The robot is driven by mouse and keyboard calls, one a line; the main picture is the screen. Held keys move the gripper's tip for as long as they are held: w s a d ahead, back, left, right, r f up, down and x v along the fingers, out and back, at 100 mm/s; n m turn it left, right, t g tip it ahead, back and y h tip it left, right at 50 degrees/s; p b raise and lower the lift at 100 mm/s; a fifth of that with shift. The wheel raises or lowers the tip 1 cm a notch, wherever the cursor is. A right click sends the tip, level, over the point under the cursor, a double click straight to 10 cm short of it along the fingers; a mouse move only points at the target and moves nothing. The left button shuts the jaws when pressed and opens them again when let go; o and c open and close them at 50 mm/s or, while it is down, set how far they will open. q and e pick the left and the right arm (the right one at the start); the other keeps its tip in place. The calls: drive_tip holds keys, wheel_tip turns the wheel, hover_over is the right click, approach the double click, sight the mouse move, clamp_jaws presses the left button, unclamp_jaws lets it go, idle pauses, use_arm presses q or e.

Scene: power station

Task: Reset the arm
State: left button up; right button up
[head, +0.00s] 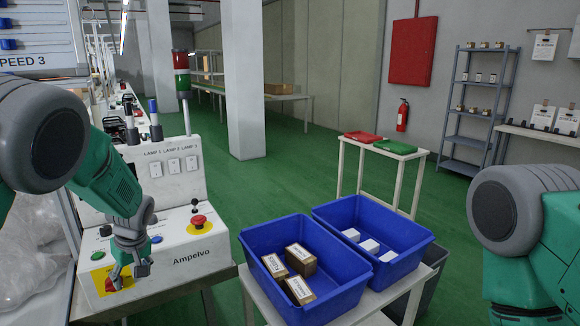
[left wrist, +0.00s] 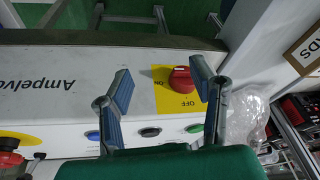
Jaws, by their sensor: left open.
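My left arm comes in from the left in the head view. Its gripper (head: 131,272) is in front of the white Ampelvo control panel (head: 195,243), near the yellow plate with the red rotary switch (head: 108,284). In the left wrist view my left gripper (left wrist: 165,88) has its two fingers spread apart with nothing between them that it grips. The red switch (left wrist: 182,79) on its yellow plate shows between and beyond the fingers; I cannot tell whether a finger touches it. My right arm (head: 530,220) shows at the right edge of the head view; its gripper is out of view.
Two blue bins (head: 300,225) stand on a white table right of the panel, holding brown boxes (head: 300,260) and white boxes (head: 368,246). A red emergency button (head: 199,221) and a signal lamp tower (head: 182,75) are on the panel. Green floor lies open behind.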

use_arm(q)
drive_tip(key=s+d+f+m+h, duration=0.1)
drive_tip(key=s+d+f+m, duration=0.1)
drive_tip(key=s+f, duration=0.6)
drive_tip(key=s+d+f+m, duration=0.1)
drive_tip(key=s+f+m, duration=0.2)
drive_tip(key=s+f, duration=0.55)
drive_tip(key=s+d+f+m+h, duration=0.1)
drive_tip(key=s+d+m, duration=0.2)
drive_tip(key=s, duration=0.9)
drive_tip(key=s+d+m+h+b, duration=0.1)
drive_tip(key=s+d+m, duration=0.2)
drive_tip(key=s, duration=1)
drive_tip(key=shift+d+f+g, duration=0.35)
drive_tip(key=shift+d+g, duration=0.05)
drive_tip(key=shift+d, duration=0.05)
drive_tip(key=shift+w, duration=0.1)
